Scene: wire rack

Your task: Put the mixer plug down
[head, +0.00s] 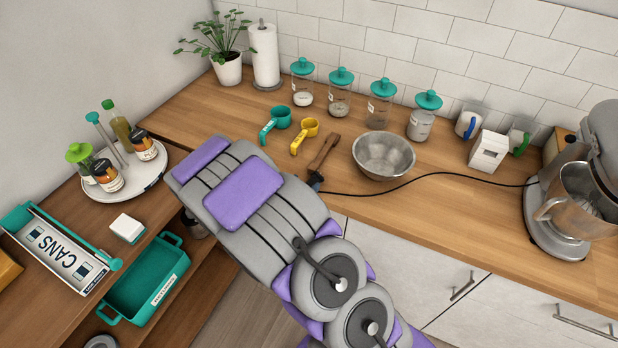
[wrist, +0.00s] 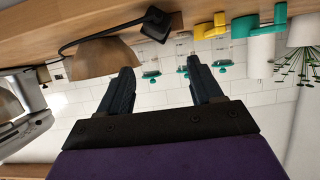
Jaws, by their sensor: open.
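The mixer plug (wrist: 158,21) is a black block with a black cord. In the wrist view, which is upside down, it lies on the wooden counter. My gripper (wrist: 160,64) is open with nothing between its two dark fingers, and the plug is apart from them, beyond the fingertips. In the head view my arm covers most of the gripper, and the plug cannot be made out clearly. The cord (head: 405,183) runs along the counter in front of the metal bowl to the grey stand mixer (head: 555,238) at the right.
The metal bowl (head: 384,172), a wooden utensil (head: 325,151), and yellow (head: 304,133) and teal (head: 276,121) measuring cups are close to my arm. Several teal-lidded jars (head: 380,108) line the tiled wall. The counter front between bowl and mixer is clear except for the cord.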

